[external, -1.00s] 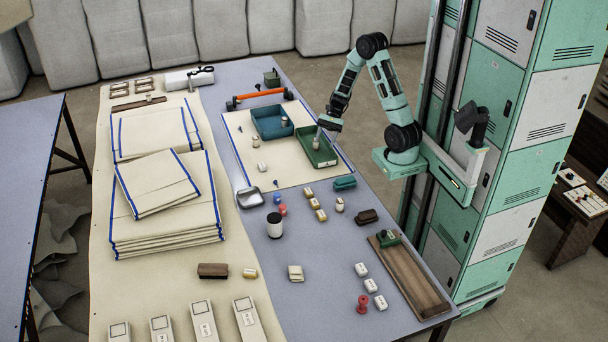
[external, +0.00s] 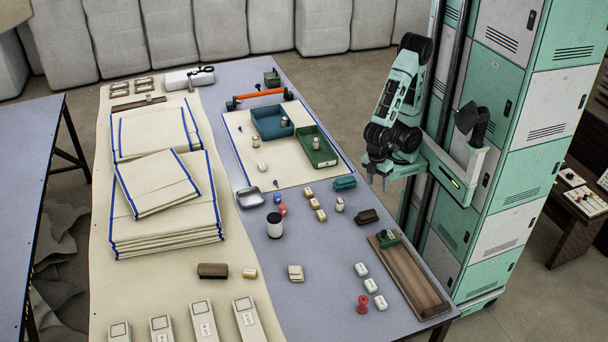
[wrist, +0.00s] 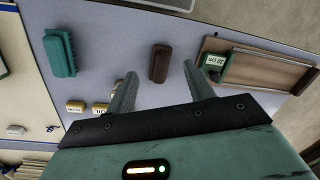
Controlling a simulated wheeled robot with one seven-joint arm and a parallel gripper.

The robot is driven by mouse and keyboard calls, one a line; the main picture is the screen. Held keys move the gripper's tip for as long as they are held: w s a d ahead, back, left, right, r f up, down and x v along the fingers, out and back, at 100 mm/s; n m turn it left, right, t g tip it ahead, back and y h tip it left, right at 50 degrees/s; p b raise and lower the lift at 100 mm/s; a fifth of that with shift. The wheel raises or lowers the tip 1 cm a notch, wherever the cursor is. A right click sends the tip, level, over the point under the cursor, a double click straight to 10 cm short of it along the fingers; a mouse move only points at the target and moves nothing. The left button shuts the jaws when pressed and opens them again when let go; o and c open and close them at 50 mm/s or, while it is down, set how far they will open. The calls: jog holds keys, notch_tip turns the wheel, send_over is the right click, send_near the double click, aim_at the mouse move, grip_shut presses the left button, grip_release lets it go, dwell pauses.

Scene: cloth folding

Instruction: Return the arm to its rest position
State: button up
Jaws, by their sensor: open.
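My arm is folded up close to its column at the right of the table in the external view. My gripper (external: 378,180) hangs low near the table's right edge, pointing down. In the wrist view its two fingers (wrist: 158,88) stand apart with nothing held between them. A dark brown block (wrist: 159,63) shows beyond the gap between the fingers, on the table. The same brown block lies below the gripper in the external view (external: 367,216).
A teal brush-like block (wrist: 59,53) lies left of the fingers. A wooden board (external: 408,275) lies at the table's right edge. A green tray (external: 311,160) and a blue tray (external: 257,131) stand on a cream mat. Folded cloths (external: 165,230) are stacked at left.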

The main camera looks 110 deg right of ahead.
jog(key=s+a+n, duration=0.1)
jog(key=s+a+n+t, duration=0.1)
jog(key=n, duration=0.1)
jog(key=shift+s+a+r, duration=0.2)
jog(key=shift+s+r, duration=0.05)
jog(key=shift+r, duration=0.05)
